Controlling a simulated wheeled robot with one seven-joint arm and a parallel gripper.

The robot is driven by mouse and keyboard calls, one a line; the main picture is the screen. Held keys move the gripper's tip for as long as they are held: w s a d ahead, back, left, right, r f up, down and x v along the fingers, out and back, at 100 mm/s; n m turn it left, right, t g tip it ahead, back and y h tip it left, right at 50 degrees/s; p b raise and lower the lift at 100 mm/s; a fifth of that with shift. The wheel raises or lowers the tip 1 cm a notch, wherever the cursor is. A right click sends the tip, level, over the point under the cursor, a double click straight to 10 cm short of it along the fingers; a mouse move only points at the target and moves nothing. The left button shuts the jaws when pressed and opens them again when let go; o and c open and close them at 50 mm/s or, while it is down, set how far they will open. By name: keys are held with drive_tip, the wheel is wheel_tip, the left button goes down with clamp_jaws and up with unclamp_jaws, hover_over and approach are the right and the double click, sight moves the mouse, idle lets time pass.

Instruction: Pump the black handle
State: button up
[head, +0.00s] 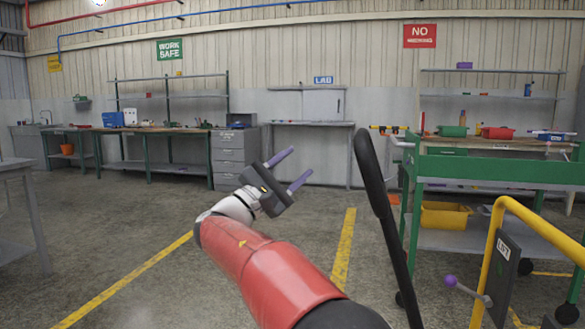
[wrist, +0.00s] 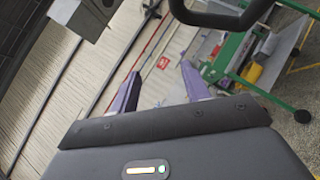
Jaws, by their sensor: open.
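The black handle (head: 378,200) is a long curved bar that rises from the bottom edge to its rounded top, right of centre in the head view. Its looped end (wrist: 222,18) shows at the top of the wrist view. My gripper (head: 300,162) is open, with two purple fingers and nothing between them. It is to the left of the handle in the head view, apart from it. In the wrist view my gripper (wrist: 160,70) points past the handle's loop, which lies above and to the right of the fingers.
A yellow rail (head: 545,232) with a dark lettered plate (head: 502,262) and a purple-knobbed lever (head: 450,281) stands at the lower right. Behind is a green cart (head: 490,170) with a yellow bin (head: 445,215). Floor left of my arm is clear.

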drive_tip(key=b+v, duration=0.1)
drive_tip(key=v, duration=0.6)
drive_tip(key=shift+s+a+f, duration=0.2)
drive_tip(key=shift+a, duration=0.1)
